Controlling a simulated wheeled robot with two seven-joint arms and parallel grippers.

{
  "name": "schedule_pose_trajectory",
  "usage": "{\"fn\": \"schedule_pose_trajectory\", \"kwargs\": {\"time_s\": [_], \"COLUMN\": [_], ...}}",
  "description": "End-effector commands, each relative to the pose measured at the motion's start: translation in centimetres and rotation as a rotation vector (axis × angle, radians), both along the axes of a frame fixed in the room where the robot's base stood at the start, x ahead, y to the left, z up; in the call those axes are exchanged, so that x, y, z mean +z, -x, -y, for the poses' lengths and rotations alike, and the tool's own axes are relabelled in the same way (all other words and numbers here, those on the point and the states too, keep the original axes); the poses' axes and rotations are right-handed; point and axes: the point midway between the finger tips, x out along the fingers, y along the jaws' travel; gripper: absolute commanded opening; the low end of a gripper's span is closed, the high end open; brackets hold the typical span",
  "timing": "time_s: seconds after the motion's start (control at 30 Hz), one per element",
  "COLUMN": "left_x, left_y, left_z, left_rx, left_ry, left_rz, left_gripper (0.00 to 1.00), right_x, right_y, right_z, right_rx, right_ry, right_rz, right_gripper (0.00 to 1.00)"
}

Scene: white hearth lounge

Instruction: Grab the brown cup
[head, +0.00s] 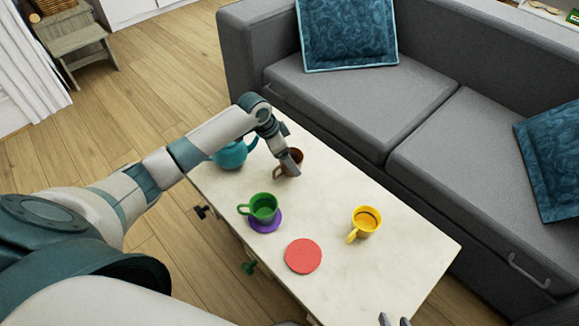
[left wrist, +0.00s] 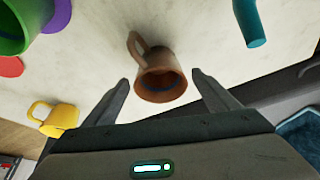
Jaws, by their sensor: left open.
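The brown cup (head: 296,156) stands on the white table beside the teal teapot. In the left wrist view the brown cup (left wrist: 160,82) shows its open rim and its handle at the upper left. My left gripper (head: 291,168) is at the cup and hides part of it in the head view. In the left wrist view its two fingers are open, one on each side of the cup, with gaps visible. My right gripper (head: 394,321) shows only its fingertips at the bottom edge of the head view; they are apart, with nothing seen between them.
The table (head: 400,262) also holds the teal teapot (head: 231,155), a green cup (head: 263,207) on a purple coaster (head: 266,226), a red coaster (head: 303,256) and a yellow cup (head: 366,221). A grey sofa (head: 340,105) runs along the table's far side.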

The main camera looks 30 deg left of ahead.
Motion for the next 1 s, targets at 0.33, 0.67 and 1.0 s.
{"fn": "schedule_pose_trajectory", "kwargs": {"time_s": [0.33,0.67,1.0], "left_x": [-0.71,-0.71,-0.65], "left_y": [-0.26,-0.25,-0.28], "left_z": [0.15,0.14,0.14], "left_rx": [0.001,0.001,0.001], "left_ry": [-0.001,-0.001,-0.001], "left_rz": [0.001,0.001,0.002], "left_gripper": [0.81,0.62,0.32], "right_x": [0.27,0.24,0.22], "right_y": [-0.37,-0.36,-0.35], "right_z": [-0.01,0.02,0.03], "right_rx": [-0.001,0.000,0.000], "right_ry": [-0.002,-0.001,-0.001], "right_rz": [0.027,0.026,0.025], "right_gripper": [0.31,0.31,0.31]}}
